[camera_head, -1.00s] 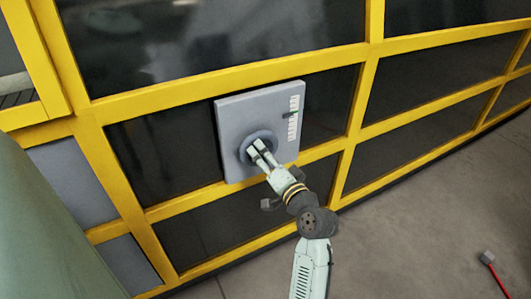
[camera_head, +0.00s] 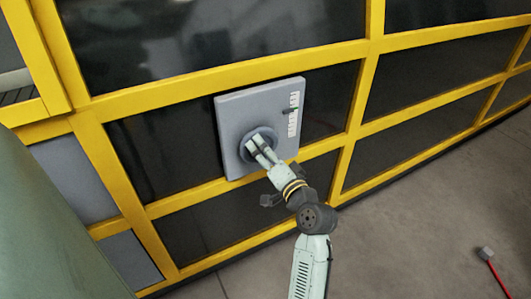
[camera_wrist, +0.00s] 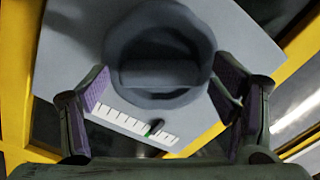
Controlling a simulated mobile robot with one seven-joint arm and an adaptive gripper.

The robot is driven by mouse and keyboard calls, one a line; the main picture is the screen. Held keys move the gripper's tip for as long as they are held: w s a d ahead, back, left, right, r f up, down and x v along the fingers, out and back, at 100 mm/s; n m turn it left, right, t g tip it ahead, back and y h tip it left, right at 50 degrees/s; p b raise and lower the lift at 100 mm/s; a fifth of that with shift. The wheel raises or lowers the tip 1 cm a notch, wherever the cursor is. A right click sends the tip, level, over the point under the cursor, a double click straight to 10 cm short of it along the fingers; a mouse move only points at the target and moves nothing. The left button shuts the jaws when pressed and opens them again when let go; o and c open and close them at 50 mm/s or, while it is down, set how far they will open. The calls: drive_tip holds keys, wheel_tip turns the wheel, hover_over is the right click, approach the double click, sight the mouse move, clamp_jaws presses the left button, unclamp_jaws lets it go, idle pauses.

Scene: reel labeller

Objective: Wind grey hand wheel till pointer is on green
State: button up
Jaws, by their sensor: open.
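The grey hand wheel (camera_head: 272,134) is on a light grey panel (camera_head: 234,112) in the head view. In the wrist view the round wheel (camera_wrist: 160,45) with a raised bar across it fills the upper middle. My gripper (camera_head: 257,146) is at the wheel's face, and its open fingers (camera_wrist: 163,85) stand either side of the wheel's lower part. I cannot tell if they touch it. A white scale (camera_wrist: 118,117) with several marks runs below the wheel. The dark pointer (camera_wrist: 156,125) lies over it, with a green spot (camera_wrist: 149,133) at its tip; exact alignment is unclear.
The panel is set on a yellow frame (camera_head: 220,73) with dark glass panes. A grey block with a red rod (camera_head: 487,254) lies on the floor at lower right. A large grey-green surface (camera_head: 45,225) fills the lower left.

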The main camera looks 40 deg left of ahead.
drive_tip(key=shift+d, duration=0.15)
drive_tip(key=v, duration=1.1)
drive_tip(key=shift+s+d, duration=0.15)
drive_tip(key=shift+d, duration=0.25)
